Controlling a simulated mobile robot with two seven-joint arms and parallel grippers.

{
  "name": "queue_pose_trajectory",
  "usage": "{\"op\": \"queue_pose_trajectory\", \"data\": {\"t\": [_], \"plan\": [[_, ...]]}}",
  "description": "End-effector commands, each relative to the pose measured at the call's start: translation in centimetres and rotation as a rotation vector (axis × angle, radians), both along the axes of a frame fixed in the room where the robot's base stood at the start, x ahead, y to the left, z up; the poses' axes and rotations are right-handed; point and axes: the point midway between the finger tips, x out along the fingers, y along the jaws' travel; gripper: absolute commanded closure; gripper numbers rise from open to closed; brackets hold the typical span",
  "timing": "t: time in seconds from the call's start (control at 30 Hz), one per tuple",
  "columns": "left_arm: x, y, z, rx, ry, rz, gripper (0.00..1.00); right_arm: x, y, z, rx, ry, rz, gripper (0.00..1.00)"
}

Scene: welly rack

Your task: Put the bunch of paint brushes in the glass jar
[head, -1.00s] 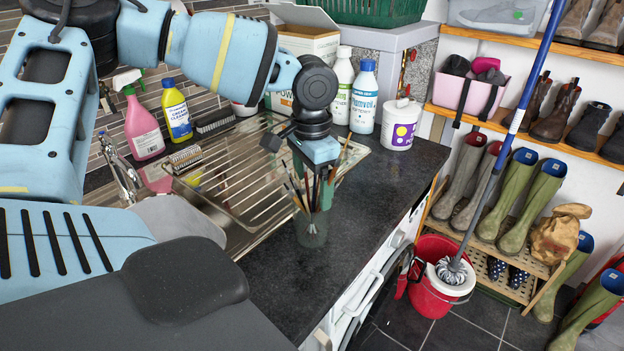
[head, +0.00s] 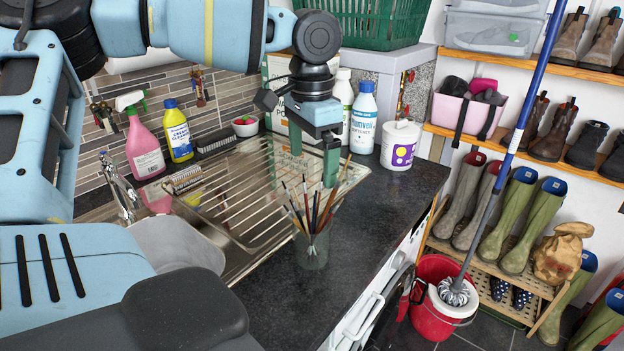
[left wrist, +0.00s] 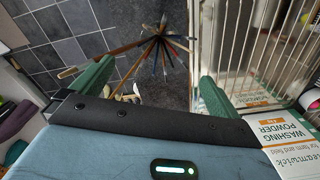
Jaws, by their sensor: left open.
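The glass jar (head: 312,254) stands upright on the dark worktop, right of the sink drainer. The bunch of paint brushes (head: 311,212) stands inside it, its tops fanning out above the rim. My left gripper (head: 313,170) is above the jar, its two green fingers pointing down, open and empty. Its fingertips are at or just above the brush tops; the exact gap is hard to tell. In the left wrist view the brushes (left wrist: 158,38) spread out beyond and between the parted fingers (left wrist: 154,78). The jar is hard to make out there. My right gripper is not in view.
The steel sink drainer (head: 235,195) lies left of the jar. Behind stand a white bottle with a blue cap (head: 363,120), a white tub (head: 400,146) and a washing powder box (head: 280,75). The worktop in front of the jar (head: 270,300) is clear.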

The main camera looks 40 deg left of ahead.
Motion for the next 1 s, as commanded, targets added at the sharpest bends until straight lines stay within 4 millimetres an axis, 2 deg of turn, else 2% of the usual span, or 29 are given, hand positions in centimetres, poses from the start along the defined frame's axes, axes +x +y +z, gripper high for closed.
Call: {"op": "queue_pose_trajectory", "data": {"t": [0.1, 0.23, 1.0], "plan": [[0.0, 0.0, 1.4, 0.001, 0.0, 0.001, 0.0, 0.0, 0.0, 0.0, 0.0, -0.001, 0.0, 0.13], [0.0, 0.0, 2.0, 0.0, 0.001, -0.001, 0.0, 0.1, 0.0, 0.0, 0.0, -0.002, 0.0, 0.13], [0.0, 0.0, 2.1, 0.0, 0.001, -0.001, 0.0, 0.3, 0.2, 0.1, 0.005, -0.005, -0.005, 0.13]]}}
